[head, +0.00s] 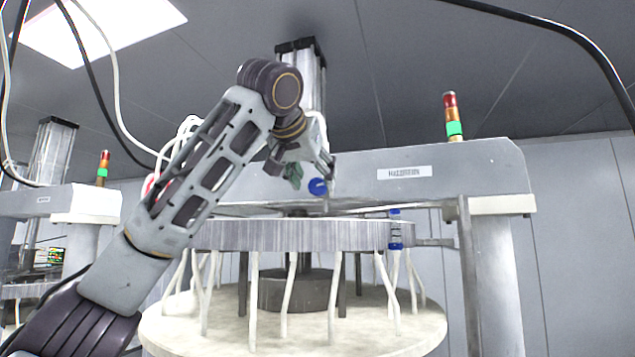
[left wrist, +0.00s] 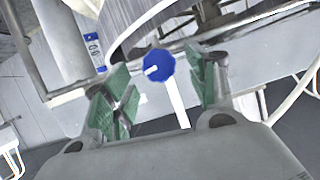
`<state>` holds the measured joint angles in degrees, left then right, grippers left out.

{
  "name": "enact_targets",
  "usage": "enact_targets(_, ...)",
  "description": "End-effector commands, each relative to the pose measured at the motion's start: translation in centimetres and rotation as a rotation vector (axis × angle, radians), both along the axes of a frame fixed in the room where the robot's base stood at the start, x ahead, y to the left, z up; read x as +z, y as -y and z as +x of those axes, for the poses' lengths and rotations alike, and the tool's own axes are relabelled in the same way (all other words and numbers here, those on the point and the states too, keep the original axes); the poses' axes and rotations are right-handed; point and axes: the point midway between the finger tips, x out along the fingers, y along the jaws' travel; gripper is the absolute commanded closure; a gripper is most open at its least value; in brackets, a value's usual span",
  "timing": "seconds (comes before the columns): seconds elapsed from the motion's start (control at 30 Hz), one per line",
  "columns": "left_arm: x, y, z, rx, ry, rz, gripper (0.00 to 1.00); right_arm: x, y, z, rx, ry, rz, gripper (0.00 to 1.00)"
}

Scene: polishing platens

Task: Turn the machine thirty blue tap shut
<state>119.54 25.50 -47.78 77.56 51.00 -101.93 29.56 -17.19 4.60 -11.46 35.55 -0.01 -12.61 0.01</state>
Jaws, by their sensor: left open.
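My left gripper (head: 311,172) is up beside the tap. In the left wrist view my left gripper (left wrist: 163,90) is open, its green pads on either side of the tap's line, and nothing is gripped. The tap appears slightly beyond the pads; contact cannot be told. My right gripper is out of view.
The machine's beam (head: 460,170) carries a small unreadable label (head: 404,172) and a signal light (head: 453,117). Below are a ridged platen (head: 300,235) and a pale round platen (head: 300,335) with white hoses. Blue fittings (head: 395,245) sit at the right. Another machine (head: 60,200) stands left.

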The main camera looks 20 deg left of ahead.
Motion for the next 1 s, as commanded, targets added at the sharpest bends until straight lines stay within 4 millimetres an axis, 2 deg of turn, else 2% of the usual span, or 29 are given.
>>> enact_targets(0.1, -0.5, 0.0, 1.4, 0.0, -0.002, 0.001, 0.42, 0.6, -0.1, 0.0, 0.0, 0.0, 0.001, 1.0)
enact_targets(0.3, -1.1, 0.0, 3.0, -0.001, 0.0, 0.001, 0.42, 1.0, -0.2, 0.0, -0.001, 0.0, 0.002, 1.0)
enact_targets(0.73, -1.5, 0.0, 3.6, 0.0, 0.0, 0.0, 0.42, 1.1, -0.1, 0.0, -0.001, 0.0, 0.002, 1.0)
enact_targets(1.0, -1.5, 0.0, 3.6, 0.0, 0.001, 0.001, 0.76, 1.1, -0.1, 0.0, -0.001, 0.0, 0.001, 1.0)
